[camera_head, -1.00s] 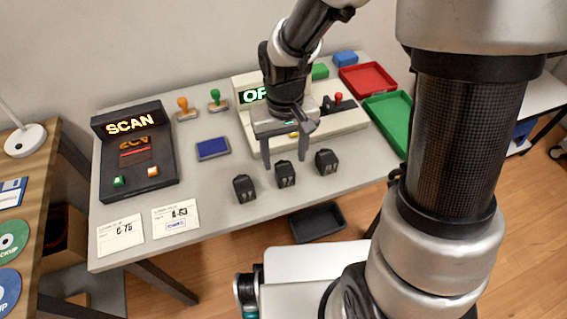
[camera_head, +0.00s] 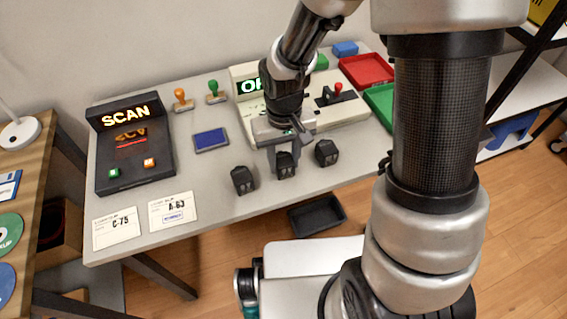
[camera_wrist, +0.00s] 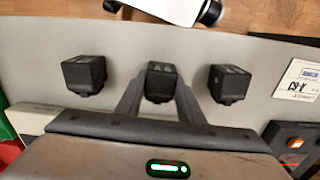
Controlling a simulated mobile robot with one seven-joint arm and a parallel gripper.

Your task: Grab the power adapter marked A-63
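Three black power adapters stand in a row near the table's front edge: a left one (camera_head: 243,180), a middle one (camera_head: 286,168) and a right one (camera_head: 326,153). My gripper (camera_head: 285,158) points down over the middle adapter, with one finger on each side, close against it. In the wrist view the middle adapter (camera_wrist: 161,83) sits between my fingertips, the others (camera_wrist: 85,74) (camera_wrist: 229,84) standing free at either side. Its top marking seems to begin with A; the rest is too small to read. The adapter still appears to be at table level. A paper slip (camera_head: 172,210) reads A-63.
Another slip (camera_head: 117,229) reads C-75. A black scan station (camera_head: 132,150), blue pad (camera_head: 211,140), two stamps (camera_head: 181,99) (camera_head: 215,93) and a lit console (camera_head: 340,108) stand behind. Red (camera_head: 366,70) and green trays lie at the right. A dark bin (camera_head: 317,215) is below the front edge.

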